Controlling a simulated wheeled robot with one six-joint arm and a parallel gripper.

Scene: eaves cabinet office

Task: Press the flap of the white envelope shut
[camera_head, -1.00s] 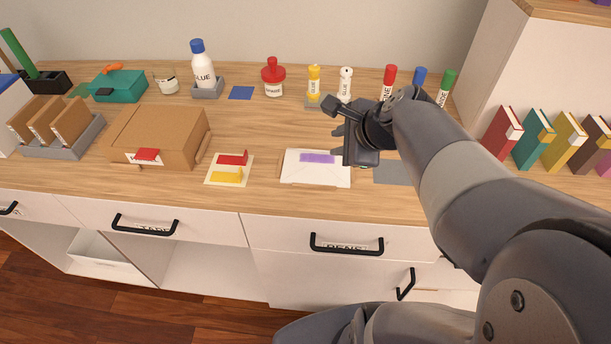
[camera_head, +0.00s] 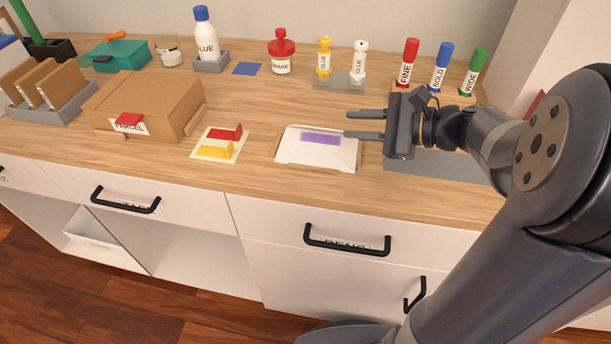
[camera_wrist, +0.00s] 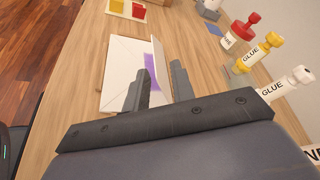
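The white envelope (camera_head: 300,157) lies on the worktop with a purple strip (camera_head: 320,137) across its far half. It also shows in the wrist view (camera_wrist: 118,66), with fold lines on its face and the purple strip partly behind a finger. I cannot tell exactly how the flap stands. My gripper (camera_head: 347,124) is open and empty, its two fingers pointing left, near the envelope's far right corner. In the wrist view the fingers (camera_wrist: 159,78) are apart and cover part of the envelope's near end. Contact with the envelope cannot be made out.
A card with red and yellow blocks (camera_head: 237,151) and a cardboard parcel (camera_head: 148,100) lie left. Behind stand a red spare bottle (camera_head: 281,57), a yellow glue stick (camera_head: 324,62) and a white one (camera_head: 359,66). A grey mat (camera_head: 425,163) lies under my arm. Worktop before the envelope is clear.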

